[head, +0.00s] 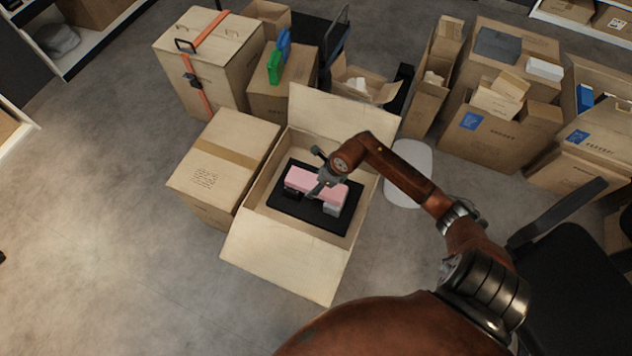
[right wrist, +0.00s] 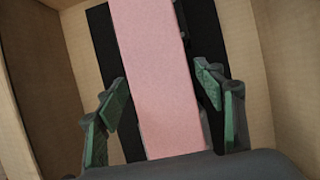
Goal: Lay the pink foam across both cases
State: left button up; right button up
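The pink foam (head: 302,178) is a flat bar inside the open carton (head: 285,250), over a dark case (head: 291,192) at its left end and a light grey case (head: 332,209) at its right end. Both cases stand on a black tray (head: 306,213). My right gripper (head: 323,190) is over the foam's middle. In the right wrist view its fingers straddle the foam (right wrist: 160,80), with narrow gaps visible at both sides; it looks open. The foam's contact with the cases is partly hidden. My left gripper is not in view.
A closed carton (head: 225,165) stands against the open carton's left side. The open carton's raised flaps and walls surround the gripper. More cartons (head: 500,105) crowd the back and right. A black chair (head: 575,270) is at lower right. The floor (head: 110,260) at left is clear.

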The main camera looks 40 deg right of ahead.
aim_at(315, 182)
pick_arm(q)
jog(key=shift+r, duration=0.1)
pick_arm(e)
jog(key=shift+r, duration=0.1)
jog(key=shift+r, duration=0.25)
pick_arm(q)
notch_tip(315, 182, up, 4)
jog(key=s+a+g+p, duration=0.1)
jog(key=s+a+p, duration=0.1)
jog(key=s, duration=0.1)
pick_arm(e)
jog(key=v, duration=0.3)
jog(key=shift+r, duration=0.4)
jog(key=shift+p+v, duration=0.6)
jog(key=shift+v, duration=0.6)
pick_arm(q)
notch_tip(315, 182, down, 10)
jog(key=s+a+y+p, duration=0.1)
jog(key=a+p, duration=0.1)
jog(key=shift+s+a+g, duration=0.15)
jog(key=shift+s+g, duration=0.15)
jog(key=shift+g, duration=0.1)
pick_arm(e)
jog(key=v, duration=0.6)
jog(key=shift+s+f, duration=0.15)
